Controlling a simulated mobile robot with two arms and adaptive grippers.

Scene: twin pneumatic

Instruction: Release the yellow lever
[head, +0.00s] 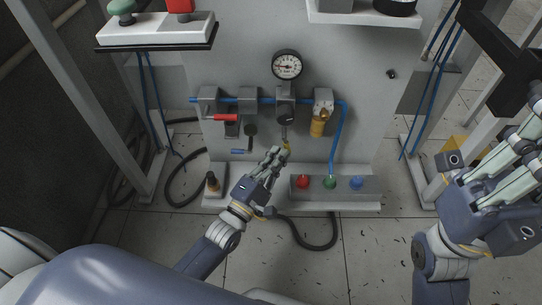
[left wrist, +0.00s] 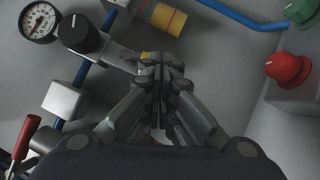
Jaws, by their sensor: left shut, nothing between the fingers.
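A small yellow part (head: 286,146), seemingly the yellow lever's end, shows below the regulator's black knob in the head view. In the left wrist view a little yellow (left wrist: 147,55) shows just behind my fingertips; the rest of it is hidden. My left gripper (head: 281,152) is shut with its fingertips right at this yellow part, with nothing held between them. The closed fingertips also show in the left wrist view (left wrist: 165,62). Whether they touch the yellow part I cannot tell. My right gripper (head: 522,150) is raised at the right edge, away from the panel, its fingers partly cut off.
A gauge (head: 287,65), a black knob (head: 285,114), a red-handled valve (head: 226,117) and a yellow cylinder (head: 317,127) sit along the blue air line. A box with red, green and blue knobs (head: 330,183) stands below right. A black hose lies on the floor.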

